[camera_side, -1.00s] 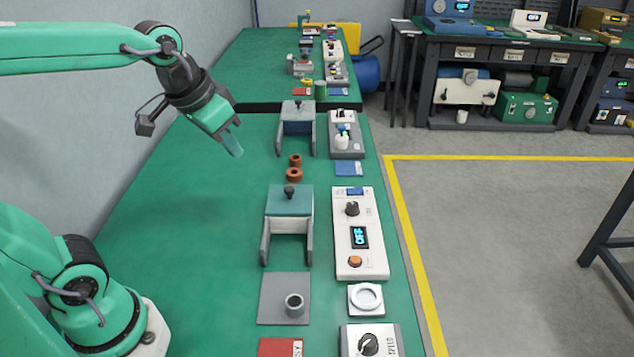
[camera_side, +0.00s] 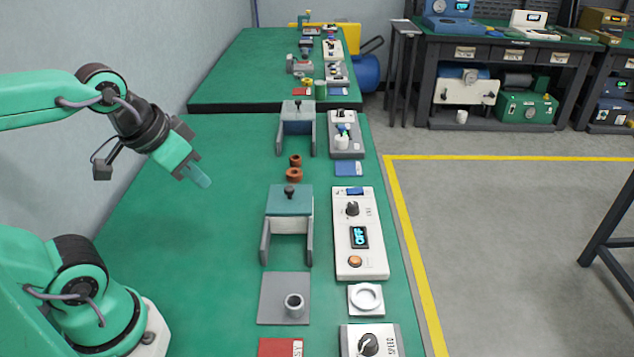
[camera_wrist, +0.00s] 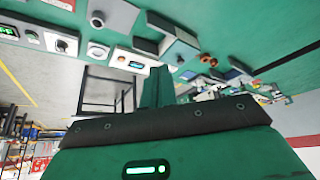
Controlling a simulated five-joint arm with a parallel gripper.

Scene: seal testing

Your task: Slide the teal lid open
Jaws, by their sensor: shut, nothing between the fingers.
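The teal lid (camera_side: 289,203) with a dark knob (camera_side: 290,191) sits on a grey frame with two side rails (camera_side: 308,245) in the middle of the table. The lid covers the far part of the frame, and a pale surface shows in front of it. My gripper (camera_side: 203,182) is shut and empty, in the air to the left of the lid and clearly apart from it. Its closed fingers also show in the wrist view (camera_wrist: 157,88).
A white control box (camera_side: 360,245) with an OFF display stands right of the frame. A grey plate (camera_side: 273,306) with a small cup (camera_side: 294,305) lies in front. The table's left side is clear.

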